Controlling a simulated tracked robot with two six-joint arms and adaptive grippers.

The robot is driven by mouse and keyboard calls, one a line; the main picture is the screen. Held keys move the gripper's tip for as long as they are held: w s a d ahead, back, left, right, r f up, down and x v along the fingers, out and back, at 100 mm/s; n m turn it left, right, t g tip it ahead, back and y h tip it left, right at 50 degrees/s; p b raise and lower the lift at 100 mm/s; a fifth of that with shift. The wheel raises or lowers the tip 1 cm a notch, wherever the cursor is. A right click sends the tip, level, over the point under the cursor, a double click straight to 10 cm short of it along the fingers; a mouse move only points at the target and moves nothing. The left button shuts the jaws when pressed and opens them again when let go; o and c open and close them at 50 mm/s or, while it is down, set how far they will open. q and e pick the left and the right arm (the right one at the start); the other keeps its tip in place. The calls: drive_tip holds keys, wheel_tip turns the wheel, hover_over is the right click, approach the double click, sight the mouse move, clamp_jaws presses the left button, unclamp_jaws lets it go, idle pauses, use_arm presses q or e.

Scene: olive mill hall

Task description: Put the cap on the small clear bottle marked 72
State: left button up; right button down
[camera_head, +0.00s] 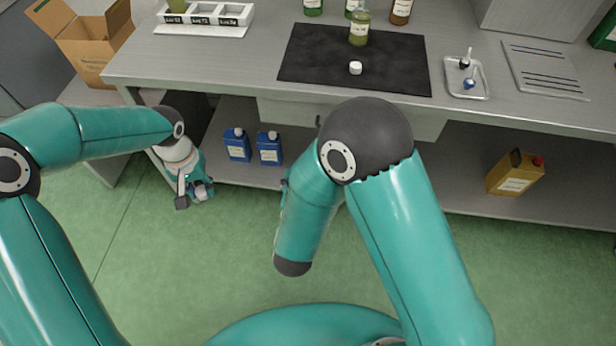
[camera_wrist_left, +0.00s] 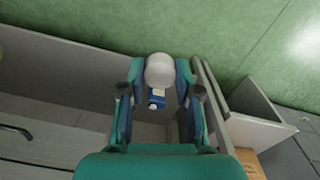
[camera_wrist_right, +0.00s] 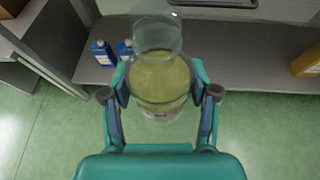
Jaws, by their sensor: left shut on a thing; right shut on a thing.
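My left gripper (camera_head: 193,194) hangs low in front of the bench at the left. In the left wrist view it is shut on a rounded whitish cap (camera_wrist_left: 160,70) between its fingertips. My right gripper (camera_wrist_right: 160,88) is shut on a clear bottle (camera_wrist_right: 158,78) holding yellow-green liquid; its neck looks open. No marking on it is readable. In the head view my arm hides this gripper and bottle. Another white cap (camera_head: 355,68) lies on the black mat (camera_head: 305,62). A bottle of greenish liquid (camera_head: 359,32) stands behind that cap.
A white labelled rack (camera_head: 204,30) stands at the bench's back left. A metal tray (camera_head: 467,92) with small items lies right of the mat. Two blue canisters (camera_head: 269,149) and a yellow canister (camera_head: 516,172) stand on the lower shelf. A cardboard box (camera_head: 84,45) stands left.

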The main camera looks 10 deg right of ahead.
use_arm(q)
drive_tip(key=shift+s+a, duration=0.15)
drive_tip(key=shift+s, duration=0.2)
drive_tip(key=r, duration=0.1)
drive_tip(key=r+m, duration=0.1)
drive_tip(key=r, duration=0.1)
drive_tip(key=shift+w+d+r, duration=0.4)
drive_tip(key=d+r+m, duration=0.2)
drive_tip(key=d+r, duration=0.2)
drive_tip(key=d, duration=0.3)
drive_tip(key=d+r+m, duration=0.1)
drive_tip(key=d+r, duration=0.3)
drive_tip(key=d, duration=0.4)
drive_tip(key=d+r+m, duration=0.2)
drive_tip(key=d+r, duration=0.2)
drive_tip(key=d, duration=0.4)
drive_tip(key=shift+s+r+m, duration=0.3)
drive_tip(key=shift+s+d+r, duration=0.1)
drive_tip(key=shift+s+d, duration=0.15)
drive_tip(key=shift+d, duration=0.1)
